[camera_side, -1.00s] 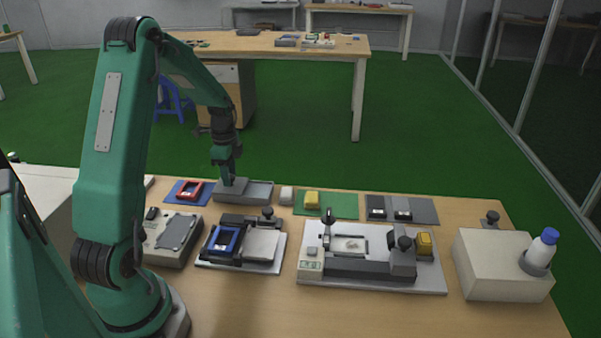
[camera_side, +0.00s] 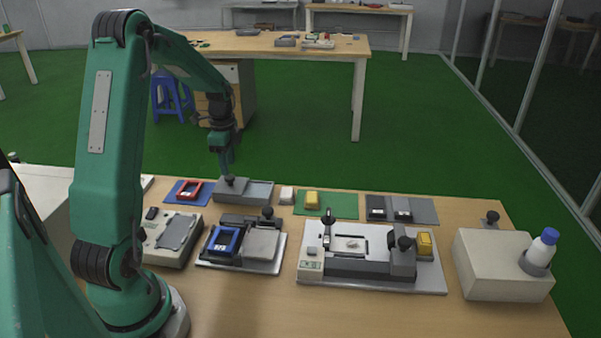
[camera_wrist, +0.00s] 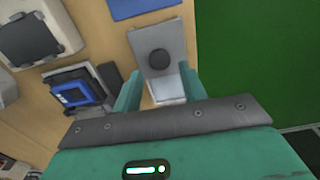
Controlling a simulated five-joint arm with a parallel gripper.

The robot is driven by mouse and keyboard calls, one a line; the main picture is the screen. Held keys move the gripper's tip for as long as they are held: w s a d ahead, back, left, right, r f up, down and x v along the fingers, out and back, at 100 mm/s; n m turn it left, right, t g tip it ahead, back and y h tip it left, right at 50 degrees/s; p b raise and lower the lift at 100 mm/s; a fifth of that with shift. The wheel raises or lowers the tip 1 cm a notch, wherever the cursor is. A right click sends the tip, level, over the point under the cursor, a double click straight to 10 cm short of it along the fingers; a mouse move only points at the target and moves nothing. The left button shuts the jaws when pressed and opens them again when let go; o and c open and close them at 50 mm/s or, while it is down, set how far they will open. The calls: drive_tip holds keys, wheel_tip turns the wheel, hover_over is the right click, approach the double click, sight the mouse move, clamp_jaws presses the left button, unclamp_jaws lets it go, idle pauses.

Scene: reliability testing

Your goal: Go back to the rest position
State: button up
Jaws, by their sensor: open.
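My gripper (camera_side: 226,168) is above the grey tray at the back of the table, with its fingers pointing down. In the wrist view my gripper (camera_wrist: 158,88) has its two green fingers apart with nothing held between them. A grey lid with a dark round knob (camera_side: 231,187) lies over the left part of the grey tray (camera_side: 260,191), below the fingers. In the wrist view the knobbed lid (camera_wrist: 158,40) is just beyond the fingertips, and the pale tray inside (camera_wrist: 167,88) shows between them.
A red frame on a blue mat (camera_side: 178,197) lies left of the tray. A fixture with a blue frame (camera_side: 224,240), a grey box device (camera_side: 172,240) and a larger fixture (camera_side: 350,283) stand nearer. A yellow block (camera_side: 311,199) is on a green mat. A white box (camera_side: 497,268) holds a blue-capped bottle (camera_side: 541,249).

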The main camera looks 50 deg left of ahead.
drive_tip(key=shift+r, duration=0.5)
drive_tip(key=shift+w+d+r, duration=0.1)
drive_tip(key=shift+d+r, duration=0.2)
drive_tip(key=s+d+r+n+t+y, duration=0.15)
drive_tip(key=d+r+n, duration=0.25)
drive_tip(key=d+r, duration=0.9)
drive_tip(key=s+d+r+n+t+h, duration=0.1)
drive_tip(key=s+d+n+t, duration=0.3)
drive_tip(key=s+d, duration=0.7)
drive_tip(key=d+n, duration=0.1)
drive_tip(key=d, duration=0.3)
drive_tip(key=shift+s, duration=0.15)
